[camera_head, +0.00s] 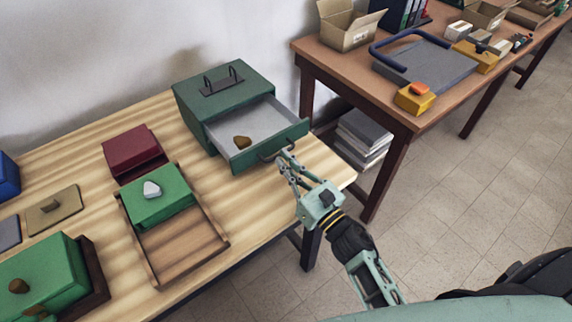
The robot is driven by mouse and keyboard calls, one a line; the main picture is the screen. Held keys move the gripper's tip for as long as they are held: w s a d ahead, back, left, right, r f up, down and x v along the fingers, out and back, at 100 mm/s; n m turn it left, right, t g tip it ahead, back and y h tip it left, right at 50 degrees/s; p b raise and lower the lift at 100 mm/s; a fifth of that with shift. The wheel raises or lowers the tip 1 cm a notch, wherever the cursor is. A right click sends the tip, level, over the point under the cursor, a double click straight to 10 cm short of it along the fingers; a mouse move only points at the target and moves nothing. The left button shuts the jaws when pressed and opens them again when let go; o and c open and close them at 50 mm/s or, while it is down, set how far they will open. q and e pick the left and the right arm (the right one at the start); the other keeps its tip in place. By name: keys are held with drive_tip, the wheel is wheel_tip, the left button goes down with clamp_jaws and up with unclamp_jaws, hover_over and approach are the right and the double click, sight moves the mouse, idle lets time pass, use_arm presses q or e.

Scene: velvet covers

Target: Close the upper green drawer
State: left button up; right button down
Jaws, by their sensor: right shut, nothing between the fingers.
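A dark green cabinet (222,84) with a black handle on top stands at the back right of the light wooden table (75,140). Its drawer (285,139) is pulled out towards the right front, and a brown lump (243,142) lies inside on the grey bottom. A dark bar handle (277,152) is on the drawer's front. My right gripper (286,158) is shut and empty, right beside this handle; I cannot tell whether it touches. My left gripper is not in view.
A green box (158,196) with a pale stone sits on a wooden tray (185,247). A dark red box (131,149) is behind it, and another green box (42,276) is at front left. A brown table (350,78) with a carton and trays stands at the right.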

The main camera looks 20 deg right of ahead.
sight(253, 136)
drive_tip(key=b+x, duration=0.1)
drive_tip(key=x, duration=0.3)
drive_tip(key=f+b+x, duration=0.1)
drive_tip(key=b+x, duration=0.1)
drive_tip(key=x, duration=0.3)
drive_tip(key=f+b+x, duration=0.1)
drive_tip(key=b+x, duration=0.1)
drive_tip(key=x, duration=0.3)
drive_tip(key=shift+w+f, duration=0.25)
drive_tip(key=shift+w, duration=0.05)
drive_tip(key=shift+d+r, duration=0.1)
drive_tip(key=shift+r, duration=0.15)
drive_tip(key=shift+r, duration=0.1)
